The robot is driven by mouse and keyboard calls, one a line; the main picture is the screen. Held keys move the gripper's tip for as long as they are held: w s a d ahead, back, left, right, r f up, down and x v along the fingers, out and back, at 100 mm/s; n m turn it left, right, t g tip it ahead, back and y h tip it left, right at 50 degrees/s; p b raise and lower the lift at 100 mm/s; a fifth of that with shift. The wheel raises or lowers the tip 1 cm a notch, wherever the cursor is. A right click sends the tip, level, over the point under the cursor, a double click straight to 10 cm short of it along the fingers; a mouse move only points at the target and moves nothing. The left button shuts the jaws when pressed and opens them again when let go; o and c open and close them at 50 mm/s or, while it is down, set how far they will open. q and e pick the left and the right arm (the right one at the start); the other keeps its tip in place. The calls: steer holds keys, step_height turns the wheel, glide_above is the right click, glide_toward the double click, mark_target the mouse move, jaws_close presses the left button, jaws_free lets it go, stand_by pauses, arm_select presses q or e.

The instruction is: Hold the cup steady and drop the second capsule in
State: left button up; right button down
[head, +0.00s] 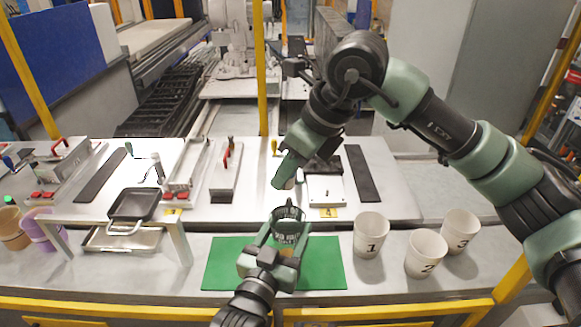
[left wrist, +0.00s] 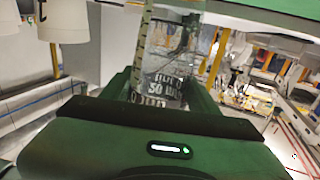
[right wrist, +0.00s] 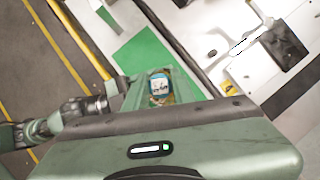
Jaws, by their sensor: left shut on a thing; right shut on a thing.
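My left gripper (head: 287,243) is shut around a clear cup with dark print (head: 289,222). It holds the cup over the green mat (head: 222,262). In the left wrist view the cup (left wrist: 160,92) stands between the fingers, with its printed side showing. My right gripper (head: 288,178) points down above the cup, apart from it. It is shut on a small capsule, whose pale end shows at the fingertips. In the right wrist view the capsule (right wrist: 160,86) looks blue and white between the fingers. The cup's contents cannot be made out.
White paper cups marked 1 (head: 370,235), 2 (head: 426,254) and 3 (head: 460,232) stand right of the mat. A metal stand with a black pan (head: 134,204) is at left, near a purple cup (head: 44,230). Fixtures line the raised shelf behind.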

steer(key=shift+f+h, duration=0.4)
steer(key=shift+f, duration=0.25)
glide_above(288, 241)
steer(key=w, duration=0.4)
step_height(288, 241, down, 6)
steer(key=shift+s+f, duration=0.2)
steer(key=shift+f, duration=0.05)
steer(key=c, duration=1.1)
jaws_free()
